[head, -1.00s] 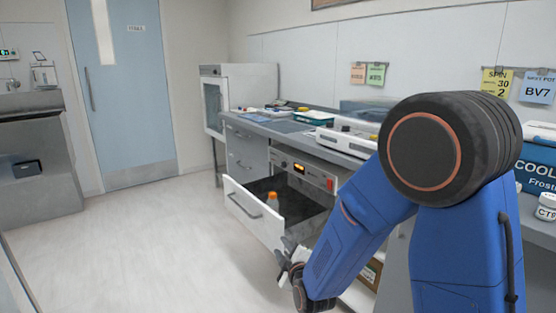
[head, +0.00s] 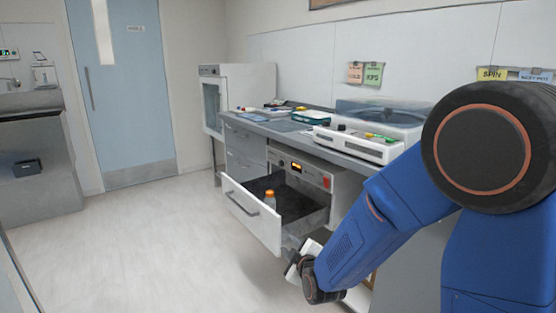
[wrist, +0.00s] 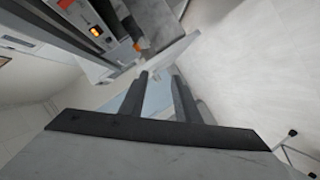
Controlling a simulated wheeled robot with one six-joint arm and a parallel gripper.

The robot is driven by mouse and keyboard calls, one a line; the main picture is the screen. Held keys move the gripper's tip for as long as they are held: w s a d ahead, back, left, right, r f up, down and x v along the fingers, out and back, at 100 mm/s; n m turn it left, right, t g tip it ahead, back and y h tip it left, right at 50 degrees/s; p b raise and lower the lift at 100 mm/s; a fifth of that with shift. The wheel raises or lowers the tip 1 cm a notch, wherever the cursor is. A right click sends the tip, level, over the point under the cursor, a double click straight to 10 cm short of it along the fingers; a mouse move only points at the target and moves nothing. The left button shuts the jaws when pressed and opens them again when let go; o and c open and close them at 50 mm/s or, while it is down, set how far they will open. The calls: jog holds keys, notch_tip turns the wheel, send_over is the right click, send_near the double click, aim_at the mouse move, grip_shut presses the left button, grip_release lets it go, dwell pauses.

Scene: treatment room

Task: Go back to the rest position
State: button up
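My gripper (head: 296,262) is low beside the front corner of the open drawer (head: 252,210) in the head view. It is small and partly hidden by my blue arm there. In the wrist view my gripper (wrist: 161,82) has its two dark fingers apart. Nothing is held between them, and the pale blue door shows through the gap. A bottle with an orange cap (head: 270,196) stands in the open drawer.
The counter (head: 345,150) carries a white device (head: 355,143) and small trays. A cabinet unit with a lit orange display (head: 297,167) is under it. The floor (head: 150,240) left of the drawer is clear. My arm covers the right side.

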jog(key=s+d+r+m+g, duration=0.2)
jog(key=s+d+r+m, duration=0.25)
jog(key=d, duration=0.25)
jog(key=s+d+r+m+g+h, duration=0.1)
jog(key=s+d+r+m+g, duration=0.1)
jog(key=s+d, duration=0.4)
jog(key=s+d+r+m+g+h, duration=0.1)
jog(key=s+d+m, duration=0.3)
jog(key=s, duration=1.1)
jog(key=s+d+r+m+g+h, duration=0.2)
jog(key=s+d+m+g, duration=0.1)
jog(key=s+d, duration=0.5)
jog(key=s+g, duration=0.1)
jog(key=s, duration=0.1)
jog(key=shift+s+r, duration=0.3)
jog(key=shift+s, duration=0.05)
